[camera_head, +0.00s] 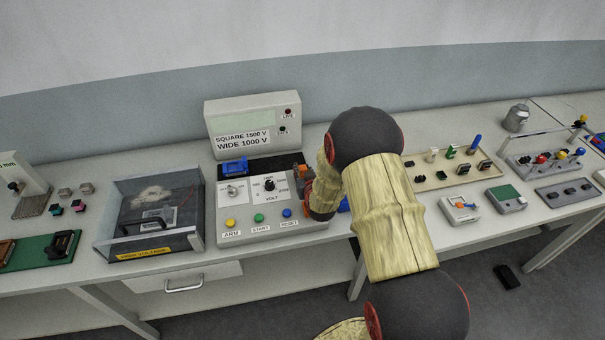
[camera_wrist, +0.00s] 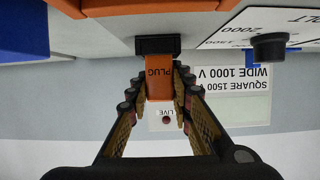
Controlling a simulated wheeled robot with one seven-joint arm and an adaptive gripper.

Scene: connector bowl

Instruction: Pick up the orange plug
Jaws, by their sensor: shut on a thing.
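The orange plug (camera_wrist: 159,78), lettered "PLUG" and upside down in the wrist view, sits between the two fingers of my gripper (camera_wrist: 158,92). The fingers are shut on its sides. A black block (camera_wrist: 158,45) adjoins the plug's far end, by the grey panel; I cannot tell whether it touches the panel. In the head view my arm hides most of my gripper, which is at the right side of the grey control box (camera_head: 225,207). Small orange parts show there, but I cannot tell which is the plug.
A display unit (camera_head: 255,125) stands behind the control box. A blue connector (camera_head: 235,167) lies on the black strip between them. A clear-walled high-voltage case (camera_head: 152,215) stands to the left. A beige tray (camera_head: 425,183) with several connectors lies right of my arm.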

